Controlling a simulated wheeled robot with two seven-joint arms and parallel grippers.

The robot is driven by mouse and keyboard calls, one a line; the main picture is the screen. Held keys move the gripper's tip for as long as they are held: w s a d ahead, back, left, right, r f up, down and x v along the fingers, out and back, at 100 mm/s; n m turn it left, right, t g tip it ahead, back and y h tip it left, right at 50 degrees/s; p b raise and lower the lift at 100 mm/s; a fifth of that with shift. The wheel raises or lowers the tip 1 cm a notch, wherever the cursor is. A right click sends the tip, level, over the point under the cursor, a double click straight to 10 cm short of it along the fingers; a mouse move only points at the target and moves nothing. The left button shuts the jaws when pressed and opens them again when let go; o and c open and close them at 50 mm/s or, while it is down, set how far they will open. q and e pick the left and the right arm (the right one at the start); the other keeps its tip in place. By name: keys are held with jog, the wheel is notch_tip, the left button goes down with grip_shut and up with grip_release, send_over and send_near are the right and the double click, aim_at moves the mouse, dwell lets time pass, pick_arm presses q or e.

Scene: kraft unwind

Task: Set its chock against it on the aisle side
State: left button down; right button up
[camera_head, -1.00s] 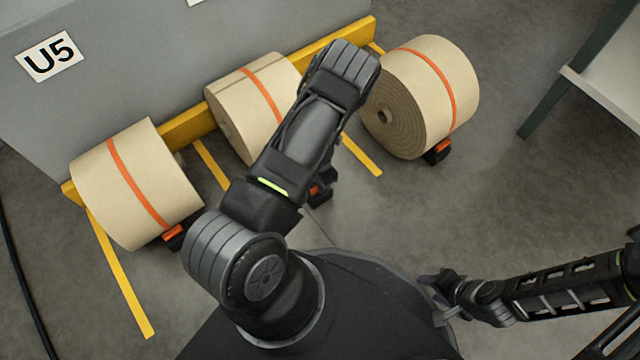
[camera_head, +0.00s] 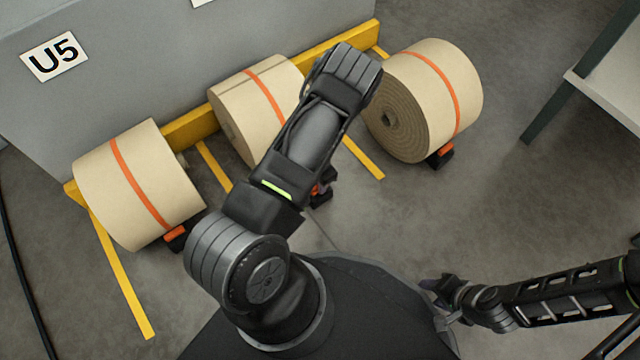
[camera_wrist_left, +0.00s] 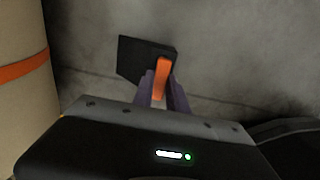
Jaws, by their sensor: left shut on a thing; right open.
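The middle kraft roll (camera_head: 237,115), tan with an orange band, lies on its side against the yellow rail, partly covered by my left arm. My left gripper (camera_wrist_left: 163,90) is shut on the orange grip of a black chock (camera_wrist_left: 132,57). In the head view this chock (camera_head: 321,197) shows only partly beside my left arm, on the aisle side of the middle roll. In the left wrist view a roll (camera_wrist_left: 20,95) stands to the left, with a floor gap between it and the chock. My right gripper (camera_head: 436,290) is open and empty, low on the right.
The left roll (camera_head: 135,185) has a chock (camera_head: 176,240) at its aisle side, and the right roll (camera_head: 425,100) has one (camera_head: 440,158) too. Yellow floor lines (camera_head: 122,285) run between the bays. A shelf (camera_head: 605,90) stands at right; floor before it is clear.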

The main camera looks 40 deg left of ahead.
pick_arm(q)
jog(key=shift+w+a, duration=0.1)
jog(key=shift+a, duration=0.15)
dwell(0.4)
jog(key=c, duration=1.3)
grip_release()
jog(key=shift+o, duration=0.2)
notch_tip(320, 180, up, 7)
jog(key=p, duration=0.3)
jog(key=shift+r+p, duration=0.3)
jog(key=shift+r, duration=0.15)
